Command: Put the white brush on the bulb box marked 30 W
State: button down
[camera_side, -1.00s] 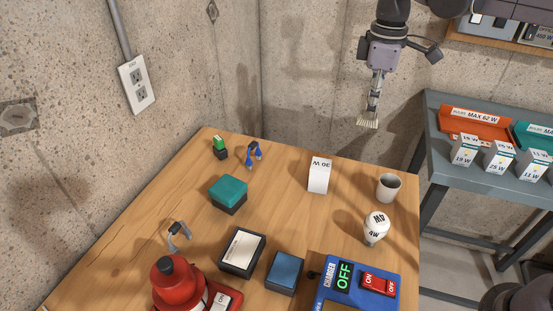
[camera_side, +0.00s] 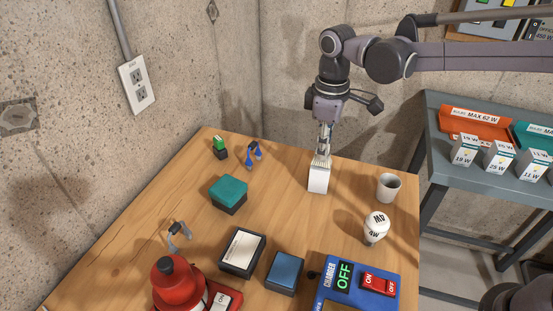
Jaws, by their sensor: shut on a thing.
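The bulb box marked 30 W (camera_side: 318,181) stands upright on the wooden table. Its top, with the marking, is now mostly covered from view. The white brush (camera_side: 321,162) hangs bristles down from my gripper (camera_side: 325,132), right at the top of the box. I cannot tell whether the bristles touch the box or are just above or behind its top. My gripper is shut on the brush.
A white cup (camera_side: 388,188) and a bulb marked 4W (camera_side: 375,229) stand right of the box. A teal-topped block (camera_side: 229,191) and blue clip (camera_side: 253,155) are to the left. A blue charger (camera_side: 352,288) and red device (camera_side: 178,283) are in front.

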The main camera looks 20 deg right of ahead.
jog(key=shift+f, duration=0.25)
jog(key=c, duration=1.2)
grip_release()
jog(key=shift+r, duration=0.1)
notch_tip(320, 180, up, 11)
jog(key=s+d+f+m+t, duration=0.3)
jog(key=s+d+f+m, duration=0.1)
jog(key=s+d, duration=0.3)
jog(key=s+d+f+m+t, duration=0.4)
jog(key=s+d+f+m, duration=0.1)
jog(key=s+d, duration=0.3)
jog(key=shift+s+d+f, duration=0.15)
jog(key=shift+s+f, duration=0.35)
jog(key=shift+f, duration=0.3)
